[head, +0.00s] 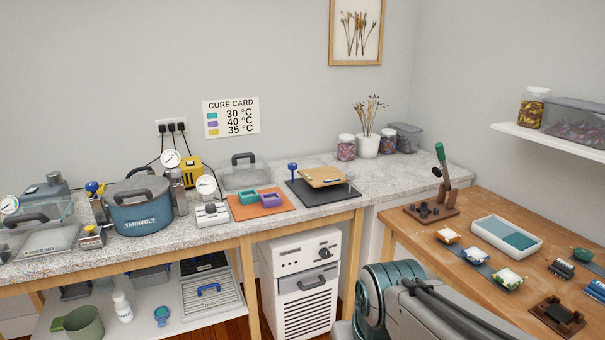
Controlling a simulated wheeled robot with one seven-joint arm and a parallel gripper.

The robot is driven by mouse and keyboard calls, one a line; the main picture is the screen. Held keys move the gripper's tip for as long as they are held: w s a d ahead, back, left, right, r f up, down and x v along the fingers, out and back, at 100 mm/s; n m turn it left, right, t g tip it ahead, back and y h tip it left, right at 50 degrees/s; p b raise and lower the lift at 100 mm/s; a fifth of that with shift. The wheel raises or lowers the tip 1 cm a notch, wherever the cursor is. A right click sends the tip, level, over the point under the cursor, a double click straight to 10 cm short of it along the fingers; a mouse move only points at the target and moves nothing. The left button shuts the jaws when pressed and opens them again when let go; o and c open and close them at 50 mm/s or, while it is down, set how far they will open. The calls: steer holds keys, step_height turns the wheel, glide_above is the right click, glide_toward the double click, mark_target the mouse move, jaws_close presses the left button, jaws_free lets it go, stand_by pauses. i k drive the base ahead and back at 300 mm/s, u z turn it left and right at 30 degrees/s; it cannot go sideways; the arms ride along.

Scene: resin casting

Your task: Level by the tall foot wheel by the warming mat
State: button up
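A tall foot wheel with a blue knob on a thin post (292,168) stands at the back left corner of a dark levelling plate (315,199) on the speckled counter. A wooden board (325,177) lies on the plate and looks slightly tilted; a shorter post (349,180) shows at the plate's right side. An orange mat (243,211), likely the warming mat, lies just left of the plate and bears a teal mould (248,197) and a purple mould (271,199). My arm shows at the bottom right, but my gripper is out of view.
Left of the mat are a white control box (211,214) with a gauge and a blue pot (140,205). A clear lidded box (245,174) stands behind the mat. A wooden bench (460,229) with a green-handled press (442,170) is at right. Counter right of the plate is fairly clear.

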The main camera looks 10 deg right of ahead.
mark_target(292, 166)
steer(key=z, duration=0.5)
steer(key=i, duration=1.3)
steer(key=u, duration=0.3)
steer(key=i, duration=1.35)
steer(key=u, duration=0.7)
